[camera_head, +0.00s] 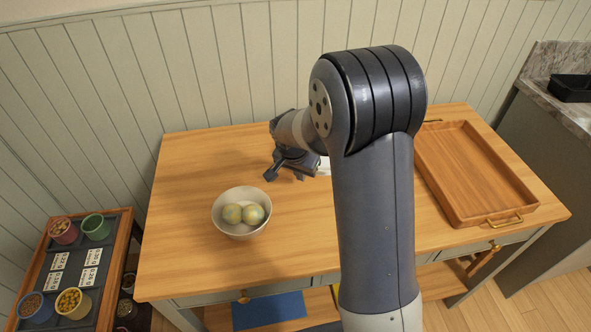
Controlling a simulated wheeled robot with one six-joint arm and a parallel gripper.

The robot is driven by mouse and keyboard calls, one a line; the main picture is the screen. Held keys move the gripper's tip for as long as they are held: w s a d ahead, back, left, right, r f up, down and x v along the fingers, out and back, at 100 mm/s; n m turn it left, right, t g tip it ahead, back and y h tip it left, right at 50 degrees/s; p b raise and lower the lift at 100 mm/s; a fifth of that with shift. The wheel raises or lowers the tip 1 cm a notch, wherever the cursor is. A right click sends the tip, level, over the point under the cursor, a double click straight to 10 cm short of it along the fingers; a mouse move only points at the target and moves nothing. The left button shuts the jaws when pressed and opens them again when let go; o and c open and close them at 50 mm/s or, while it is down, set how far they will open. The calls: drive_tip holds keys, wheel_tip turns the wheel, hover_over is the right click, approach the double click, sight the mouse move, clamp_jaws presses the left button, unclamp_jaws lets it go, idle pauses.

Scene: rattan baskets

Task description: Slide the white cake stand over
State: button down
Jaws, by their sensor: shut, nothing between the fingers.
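A small white patch (324,166) shows on the table (190,175) just right of my gripper. It may be part of the white cake stand, but my arm hides most of it and I cannot tell its shape. My gripper (284,174) is low over the back middle of the table, shut and empty. It is left of the white patch; I cannot tell whether they touch.
A white bowl (228,226) with two round greenish-yellow fruits (243,213) stands in front of my gripper. A wooden tray (455,180) with metal handles lies at the right. The table's left part is clear. A rack with cups (75,302) stands at lower left.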

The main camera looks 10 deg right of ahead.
drive_tip(key=shift+w+d, duration=0.6)
drive_tip(key=shift+w, duration=0.2)
